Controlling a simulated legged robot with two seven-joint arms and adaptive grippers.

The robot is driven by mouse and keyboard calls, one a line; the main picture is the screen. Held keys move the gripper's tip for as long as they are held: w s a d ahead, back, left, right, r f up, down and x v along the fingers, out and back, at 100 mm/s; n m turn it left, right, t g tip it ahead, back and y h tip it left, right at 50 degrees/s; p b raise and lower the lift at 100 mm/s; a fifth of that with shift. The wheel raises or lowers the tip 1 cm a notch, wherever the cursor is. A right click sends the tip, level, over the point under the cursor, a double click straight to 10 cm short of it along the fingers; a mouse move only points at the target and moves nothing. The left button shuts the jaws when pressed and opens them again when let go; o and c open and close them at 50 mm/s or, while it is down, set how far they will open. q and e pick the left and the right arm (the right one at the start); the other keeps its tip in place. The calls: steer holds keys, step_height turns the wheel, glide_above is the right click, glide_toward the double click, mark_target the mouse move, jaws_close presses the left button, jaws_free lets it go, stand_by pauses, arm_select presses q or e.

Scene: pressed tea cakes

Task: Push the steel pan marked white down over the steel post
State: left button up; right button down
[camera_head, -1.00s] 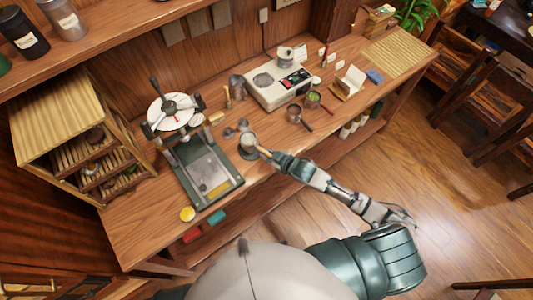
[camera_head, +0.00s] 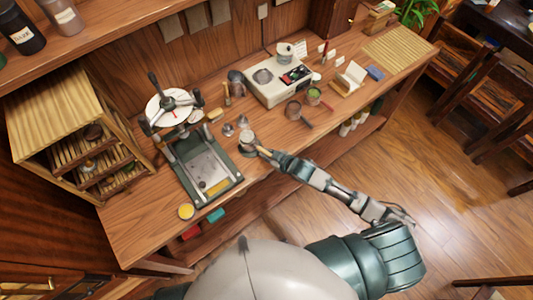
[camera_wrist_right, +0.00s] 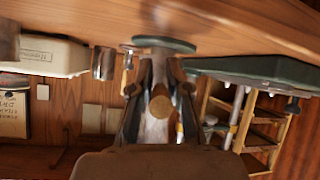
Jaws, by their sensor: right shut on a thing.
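A small steel pan (camera_head: 247,138) with a wooden handle (camera_head: 264,153) is at the bench's front edge, above a dark green round base (camera_head: 246,153). The base also shows in the right wrist view (camera_wrist_right: 172,44), where the picture is upside down. My right gripper (camera_head: 274,157) is shut on the handle, whose round end (camera_wrist_right: 160,106) shows between the fingers in the wrist view. The pan hides the post, and I cannot tell whether it is around it. No white mark is legible. My left gripper is out of view.
A green-framed lever press (camera_head: 204,170) stands left of the pan. Small steel cups (camera_head: 228,130) sit close behind. A white scale (camera_head: 279,83) is behind right. Open bench lies between.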

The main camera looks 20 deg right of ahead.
steer(key=shift+f, duration=0.45)
steer(key=c, duration=1.1)
jaws_free()
steer(key=shift+o, duration=0.2)
